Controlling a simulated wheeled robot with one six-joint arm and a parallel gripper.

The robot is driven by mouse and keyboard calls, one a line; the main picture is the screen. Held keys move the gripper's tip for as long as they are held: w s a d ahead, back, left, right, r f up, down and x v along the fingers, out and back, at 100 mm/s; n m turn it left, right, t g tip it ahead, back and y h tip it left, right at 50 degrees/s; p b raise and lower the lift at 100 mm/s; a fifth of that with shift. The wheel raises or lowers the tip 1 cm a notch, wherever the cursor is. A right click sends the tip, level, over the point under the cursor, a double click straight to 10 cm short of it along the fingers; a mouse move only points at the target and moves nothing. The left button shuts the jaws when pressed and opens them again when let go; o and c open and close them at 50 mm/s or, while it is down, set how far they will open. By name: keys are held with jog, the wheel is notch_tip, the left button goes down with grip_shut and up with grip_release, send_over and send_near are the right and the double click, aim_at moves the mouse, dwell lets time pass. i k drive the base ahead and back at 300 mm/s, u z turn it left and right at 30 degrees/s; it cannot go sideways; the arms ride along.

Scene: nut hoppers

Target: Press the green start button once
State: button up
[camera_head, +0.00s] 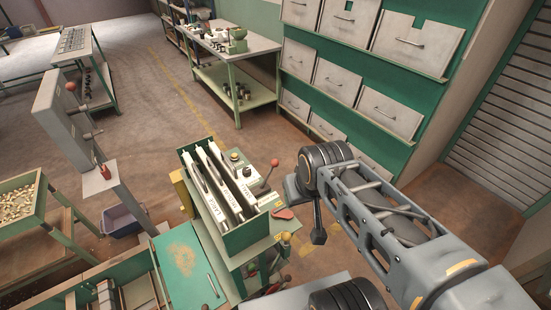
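The green-framed hopper machine (240,238) stands in the middle of the head view, with several white labelled slots along its top. A small round fitting (234,155) sits at its far end, and a red-knobbed lever (270,172) rises at its right. My arm reaches in from the lower right. What looks like my gripper (318,236) hangs as a narrow dark shape right of the machine, apart from its top. Its fingers cannot be told apart.
A red paddle-shaped part (283,214) and a yellow knob (285,237) are at the machine's right side. A grey post panel (68,125) and a tray of nuts (18,204) stand left. A workbench (236,50) and drawer cabinet (365,65) stand behind. Open floor lies between.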

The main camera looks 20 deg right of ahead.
aim_at(251, 266)
jog(key=u, duration=2.2)
jog(key=k, duration=0.9)
jog(key=z, duration=1.15)
jog(key=i, duration=0.5)
jog(key=u, duration=0.05)
